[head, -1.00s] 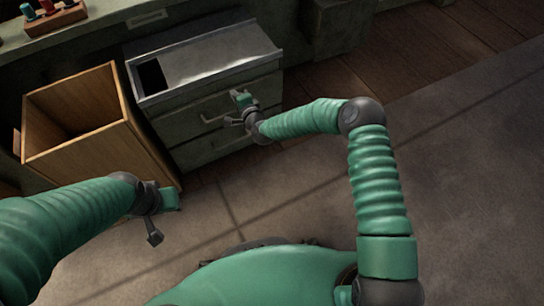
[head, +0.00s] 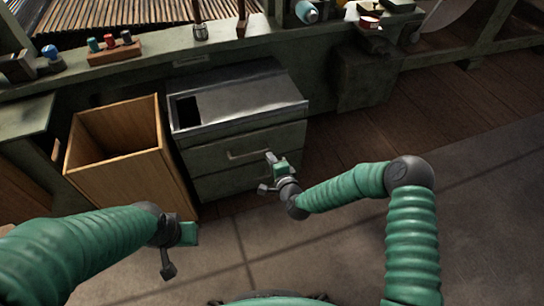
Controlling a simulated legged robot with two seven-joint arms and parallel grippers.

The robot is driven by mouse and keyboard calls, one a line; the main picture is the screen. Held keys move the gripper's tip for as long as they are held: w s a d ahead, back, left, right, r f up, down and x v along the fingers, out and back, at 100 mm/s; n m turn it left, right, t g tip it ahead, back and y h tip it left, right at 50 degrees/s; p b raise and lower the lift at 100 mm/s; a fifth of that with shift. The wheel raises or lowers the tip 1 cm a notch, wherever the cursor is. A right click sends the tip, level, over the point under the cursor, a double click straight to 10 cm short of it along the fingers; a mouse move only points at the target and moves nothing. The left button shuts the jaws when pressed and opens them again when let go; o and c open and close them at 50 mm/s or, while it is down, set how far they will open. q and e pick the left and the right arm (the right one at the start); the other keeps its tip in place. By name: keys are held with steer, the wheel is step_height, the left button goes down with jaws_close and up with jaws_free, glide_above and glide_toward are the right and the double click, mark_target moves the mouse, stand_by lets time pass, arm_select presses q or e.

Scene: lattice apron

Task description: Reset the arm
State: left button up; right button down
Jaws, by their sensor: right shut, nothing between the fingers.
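My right gripper (head: 275,174) shows near the middle of the head view, in front of the drawer cabinet (head: 222,160) and its drawer handle (head: 249,154). It is shut with nothing between its fingers. My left gripper (head: 178,250) is at the lower left, below the wooden bin in the picture. Neither gripper is seen holding anything.
The open wooden bin (head: 117,165) stands left of the cabinet. The cabinet's metal top has a dark rectangular opening (head: 188,110). A bench behind carries a small rack with several coloured items (head: 114,49). Floor on the right (head: 480,180) is clear.

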steer(key=s+d+r+n+g+h, duration=0.1)
steer(key=s+d+r+n+g, duration=0.35)
steer(key=s, duration=0.55)
steer(key=s+d+r+n+g+h+p, duration=0.1)
steer(key=s+d+r+n+g+h, duration=0.15)
steer(key=s+d+n, duration=0.6)
steer(key=s+d+r+n+g, duration=0.2)
steer(key=s+d+r+g, duration=0.15)
steer(key=s, duration=0.95)
step_height(320, 180, up, 34)
steer(key=p, duration=3.4)
steer(key=shift+w+a+g, duration=0.3)
steer(key=shift+w+g, duration=0.15)
steer(key=shift+r, duration=0.1)
